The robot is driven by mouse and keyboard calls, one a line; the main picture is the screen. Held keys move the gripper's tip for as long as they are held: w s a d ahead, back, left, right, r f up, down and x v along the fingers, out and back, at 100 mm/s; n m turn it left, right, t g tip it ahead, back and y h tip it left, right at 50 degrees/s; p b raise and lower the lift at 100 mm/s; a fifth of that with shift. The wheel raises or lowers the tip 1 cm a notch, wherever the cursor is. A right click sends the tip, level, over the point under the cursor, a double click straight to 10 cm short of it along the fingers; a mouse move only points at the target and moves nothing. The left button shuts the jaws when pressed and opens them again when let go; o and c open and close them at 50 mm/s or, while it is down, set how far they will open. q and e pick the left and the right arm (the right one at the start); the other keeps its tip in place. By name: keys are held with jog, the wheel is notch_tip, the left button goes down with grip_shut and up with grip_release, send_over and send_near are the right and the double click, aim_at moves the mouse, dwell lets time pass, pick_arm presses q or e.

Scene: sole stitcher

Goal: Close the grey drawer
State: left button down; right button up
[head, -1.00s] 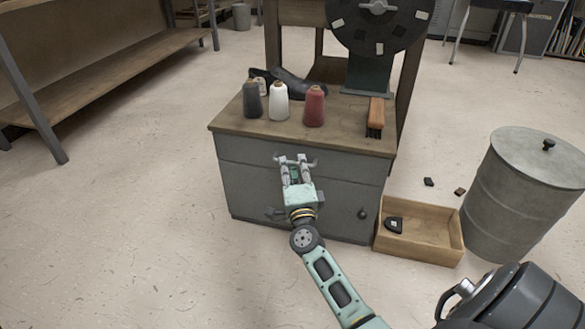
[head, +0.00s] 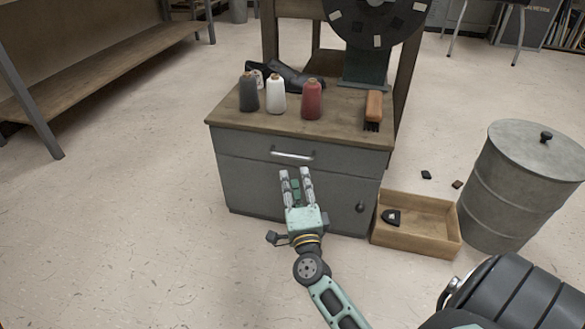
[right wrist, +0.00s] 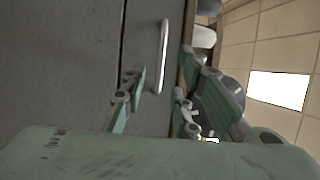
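The grey drawer (head: 240,148) is the top front of a grey cabinet under a wooden top. In the head view its front looks flush with the cabinet. Its silver bar handle (head: 292,155) is in full view, and the handle also shows in the right wrist view (right wrist: 163,57). My right gripper (head: 294,172) is open and empty, just below and in front of the handle, apart from it. In the right wrist view its two fingers (right wrist: 160,90) stand apart with the handle beyond them. My left gripper is not in view.
Grey, white and red thread cones (head: 311,99), black shoes (head: 287,76) and a brush (head: 373,110) are on the cabinet top. A wooden box (head: 442,246) and a metal bin (head: 495,215) stand at the right. Floor at the left is clear.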

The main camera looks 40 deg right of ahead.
jog(key=shift+v, duration=1.75)
